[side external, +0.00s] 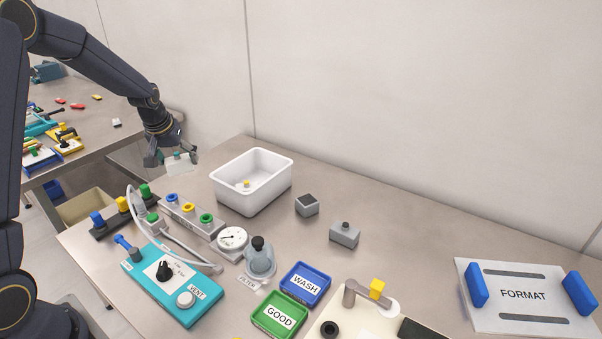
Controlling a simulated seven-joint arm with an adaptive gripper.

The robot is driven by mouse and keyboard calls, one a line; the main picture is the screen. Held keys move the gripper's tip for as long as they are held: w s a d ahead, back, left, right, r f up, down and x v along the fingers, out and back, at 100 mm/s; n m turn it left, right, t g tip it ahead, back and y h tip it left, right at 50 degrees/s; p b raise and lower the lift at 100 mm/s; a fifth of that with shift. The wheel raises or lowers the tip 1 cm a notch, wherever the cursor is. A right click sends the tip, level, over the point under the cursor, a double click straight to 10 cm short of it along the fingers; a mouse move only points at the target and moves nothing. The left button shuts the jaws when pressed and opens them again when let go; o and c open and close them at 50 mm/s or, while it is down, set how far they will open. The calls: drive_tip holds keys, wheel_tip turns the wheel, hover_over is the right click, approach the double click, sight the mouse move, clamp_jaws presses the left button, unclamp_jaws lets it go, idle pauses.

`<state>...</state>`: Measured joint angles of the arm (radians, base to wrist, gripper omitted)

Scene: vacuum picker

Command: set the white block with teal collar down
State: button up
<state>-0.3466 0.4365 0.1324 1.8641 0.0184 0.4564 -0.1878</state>
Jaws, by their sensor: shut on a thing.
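The white block with teal collar (180,166) is between the fingers of my gripper (174,158) at the left of the side external view. My gripper is shut on it near its teal top. The block hangs over the far left part of the table, left of the white bin. Whether its underside touches the table is too small to tell. The fingers cover part of the collar.
A white bin (217,186) holds a small yellow-topped piece. Grey blocks (307,205) (344,235) stand right of it. A teal control box (172,285), gauge (232,238), blue WASH tray (305,285) and green GOOD tray (280,315) stand nearer. The back right table is clear.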

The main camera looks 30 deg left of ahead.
drive_tip(key=shift+n, duration=0.5)
drive_tip(key=w+a+f, duration=0.4)
drive_tip(key=w, duration=0.1)
drive_tip(key=w+a+f, duration=0.5)
drive_tip(key=shift+a+f, duration=0.15)
drive_tip(key=shift+w+f, duration=0.15)
drive_tip(key=shift+w+a+f, duration=0.15)
drive_tip(key=shift+f, duration=1.55)
drive_tip(key=shift+f, duration=0.1)
drive_tip(key=o, duration=1.1)
drive_tip(key=shift+c, duration=0.2)
